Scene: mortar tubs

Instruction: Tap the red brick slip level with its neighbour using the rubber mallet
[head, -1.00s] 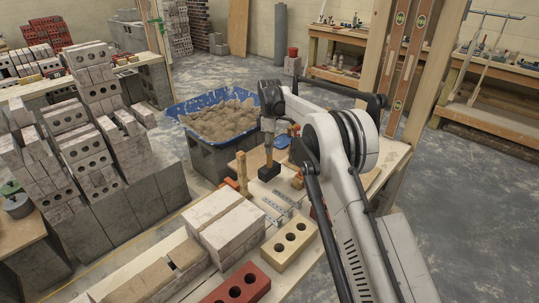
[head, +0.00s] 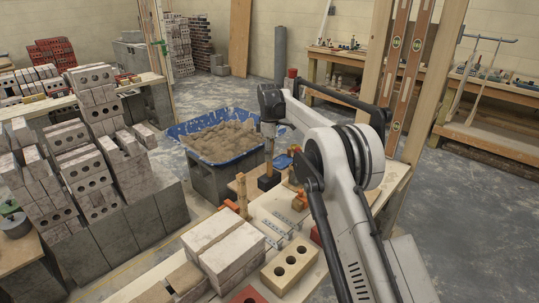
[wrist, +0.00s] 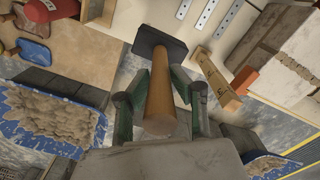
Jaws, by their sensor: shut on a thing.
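My gripper (wrist: 143,100) is shut on the wooden handle of the rubber mallet (wrist: 160,92), with a green finger on each side. The mallet's black head (wrist: 160,52) shows beyond the fingers; in the head view it hangs low, head (head: 268,182) down, over the far part of the bench. I cannot tell whether it touches anything. An orange-red block (wrist: 243,79) lies beside a wooden piece (wrist: 219,82) to the right of the mallet in the wrist view. I cannot tell which piece is the red brick slip; no slip is clearly seen level with or proud of a neighbour.
A blue tub of mortar (head: 220,143) stands just beyond the bench. Pale blocks (head: 225,243), a yellow holed brick (head: 290,264) and a red brick (head: 248,295) occupy the near bench. Metal strips (head: 277,240) lie between. Wooden uprights (head: 432,90) stand at right.

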